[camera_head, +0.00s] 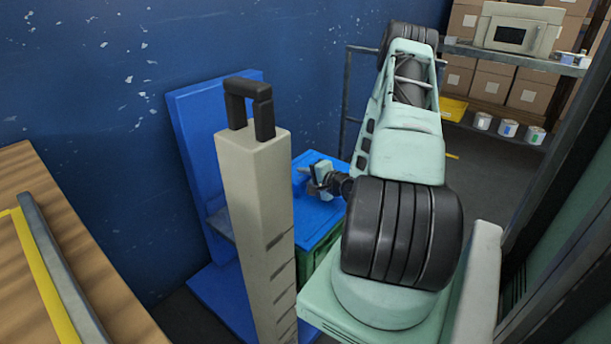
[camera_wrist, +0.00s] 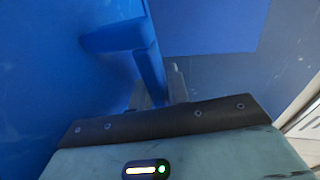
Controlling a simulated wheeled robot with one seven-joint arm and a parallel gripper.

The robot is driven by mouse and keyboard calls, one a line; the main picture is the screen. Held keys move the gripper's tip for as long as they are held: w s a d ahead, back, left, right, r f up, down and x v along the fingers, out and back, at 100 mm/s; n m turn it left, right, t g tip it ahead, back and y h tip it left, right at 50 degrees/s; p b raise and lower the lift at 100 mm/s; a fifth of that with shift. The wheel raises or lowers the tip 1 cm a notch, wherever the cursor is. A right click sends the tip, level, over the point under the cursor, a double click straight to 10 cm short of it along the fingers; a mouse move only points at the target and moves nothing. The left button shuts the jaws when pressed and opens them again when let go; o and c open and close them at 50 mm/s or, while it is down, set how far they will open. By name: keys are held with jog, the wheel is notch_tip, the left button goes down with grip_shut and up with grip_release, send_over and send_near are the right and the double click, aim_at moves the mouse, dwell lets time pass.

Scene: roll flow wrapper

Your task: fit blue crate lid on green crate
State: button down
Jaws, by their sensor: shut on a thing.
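The blue crate lid (camera_head: 318,212) shows in the head view as a flat blue surface behind the grey column, over the green crate (camera_head: 318,250). Only part of the crate's side is visible. My gripper (camera_head: 312,180) is at the lid's upper side. In the wrist view my gripper's fingers (camera_wrist: 160,90) are shut on a raised blue part of the lid (camera_wrist: 148,62). The grey column and my arm hide much of the lid and crate. I cannot tell whether the lid is seated on the rim or just above it.
A blue upright panel with a base (camera_head: 192,125) stands left of the crate, near the blue wall (camera_head: 90,80). A wooden table (camera_head: 60,230) is at the left. Shelves with cardboard boxes (camera_head: 490,85) and cans stand at the back right. Some floor is clear there.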

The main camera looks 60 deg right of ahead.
jog(key=shift+f+b, duration=0.3)
jog(key=shift+f, duration=0.15)
jog(key=c, duration=1.6)
grip_release()
jog(key=shift+p+v, duration=2.05)
jog(key=shift+v, duration=3.2)
jog(key=shift+s+a+r, duration=0.1)
jog(key=shift+s, duration=0.2)
